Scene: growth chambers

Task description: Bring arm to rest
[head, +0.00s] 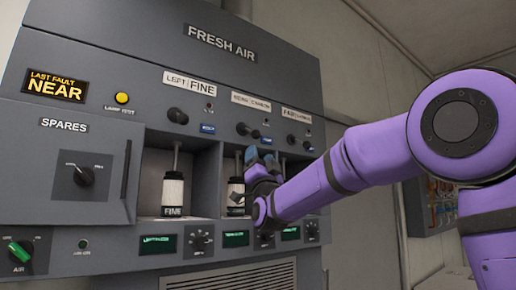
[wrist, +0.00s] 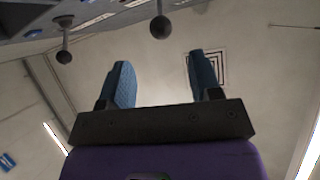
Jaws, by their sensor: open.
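My purple arm (head: 370,157) reaches from the right toward the grey FRESH AIR panel (head: 90,130) in the head view. My gripper (head: 258,157), with blue fingertips, is in front of the panel's middle bay and partly hides a canister (head: 236,187) there. In the wrist view my gripper (wrist: 165,85) is open, with two blue fingers apart and nothing between them. Beyond the fingers are a pale surface and a dark square grille (wrist: 205,68).
A canister labelled FINE (head: 172,195) stands in the left bay. Dark ball-ended knobs stick out from the panel; one (wrist: 160,27) is above the fingers in the wrist view. The SPARES door (head: 66,160) is at left. Pale wall (head: 375,80) lies right of the panel.

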